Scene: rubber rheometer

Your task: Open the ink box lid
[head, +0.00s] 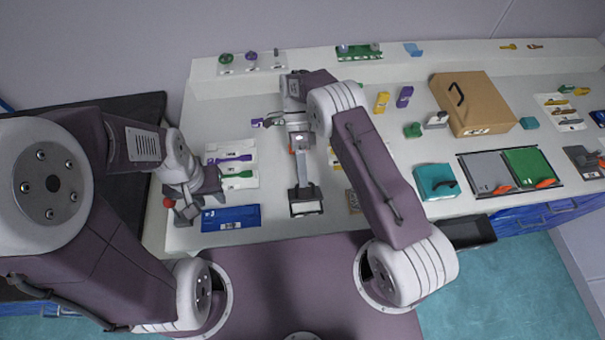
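No box is readably marked as the ink box. A teal box (432,178) with a black handle on its closed top stands at the right front of the bench. A larger tan box (480,105), also closed and with a black handle, stands behind it. My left gripper (192,208) is over the bench's left front edge, by a blue packet; its fingers look apart and empty. My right gripper (290,118) is left of the bench's middle, far from both boxes. My own arm partly hides it, and its fingers are unclear.
Blue packet (231,218) and several coloured tools lie at left. A grey and black device (304,180) stands under my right gripper. Yellow (382,102) and purple (404,96) bottles stand mid-bench. Grey (486,172) and green (528,166) panels lie right of the teal box.

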